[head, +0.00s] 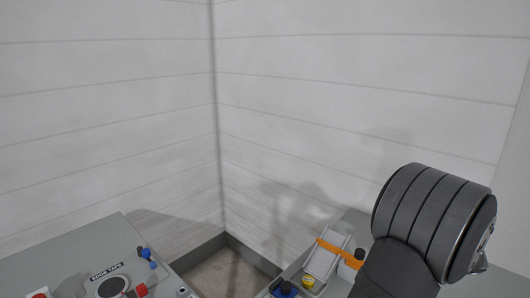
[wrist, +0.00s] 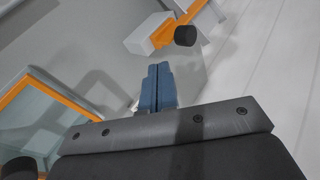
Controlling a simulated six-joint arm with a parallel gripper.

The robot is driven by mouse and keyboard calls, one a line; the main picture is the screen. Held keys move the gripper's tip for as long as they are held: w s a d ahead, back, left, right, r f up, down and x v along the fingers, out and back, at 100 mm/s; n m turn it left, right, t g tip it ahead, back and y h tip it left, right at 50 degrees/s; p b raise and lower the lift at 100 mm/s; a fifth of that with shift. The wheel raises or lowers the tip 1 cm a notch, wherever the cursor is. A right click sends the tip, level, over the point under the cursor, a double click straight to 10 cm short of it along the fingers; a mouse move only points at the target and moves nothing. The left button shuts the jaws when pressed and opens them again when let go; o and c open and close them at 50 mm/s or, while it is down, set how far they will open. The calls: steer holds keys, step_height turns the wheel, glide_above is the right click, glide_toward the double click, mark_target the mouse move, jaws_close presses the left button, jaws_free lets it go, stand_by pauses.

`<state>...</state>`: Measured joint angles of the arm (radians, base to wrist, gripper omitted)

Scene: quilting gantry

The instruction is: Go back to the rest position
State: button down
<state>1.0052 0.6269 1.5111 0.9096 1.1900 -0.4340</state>
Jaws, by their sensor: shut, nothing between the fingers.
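My gripper (wrist: 157,88) shows in the wrist view as two blue fingers pressed together, with nothing between them. It points toward a grey surface and is apart from the things around it. In the head view a dark, ringed part of my arm fills the lower right, and my fingers are not visible there.
In the head view, a grey panel (head: 80,250) at lower left carries a label, a round black opening and red and blue knobs. A white block with an orange strap (head: 333,247) and a yellow button (head: 308,282) lie right of centre. White plank walls (head: 110,100) stand behind.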

steer(key=shift+w+a+f, duration=0.35)
steer(key=shift+w+a, duration=0.2)
steer(key=shift+w, duration=0.3)
steer(key=shift+w+a+f, duration=0.35)
steer(key=shift+w+a, duration=0.2)
steer(key=shift+w, duration=0.3)
steer(key=shift+w+a+f, duration=0.35)
steer(key=shift+w+a, duration=0.2)
steer(key=shift+w, duration=0.3)
steer(key=c, duration=1.3)
jaws_free()
steer(key=shift+w+r, duration=0.1)
steer(key=shift+r, duration=0.15)
steer(key=o, duration=1.3)
steer(key=n, duration=0.1)
steer(key=s+r+n, duration=0.1)
steer(key=d+n+g, duration=0.1)
steer(key=shift+s+r+n, duration=0.2)
steer(key=shift+r+n, duration=0.05)
steer(key=shift+n, duration=0.05)
steer(key=s+d+r+n+g+h, duration=0.6)
steer(key=s+d+r+n, duration=0.5)
steer(key=s+n, duration=0.45)
step_height(320, 180, down, 10)
steer(key=w+n+g+y, duration=0.1)
steer(key=shift+w, duration=0.15)
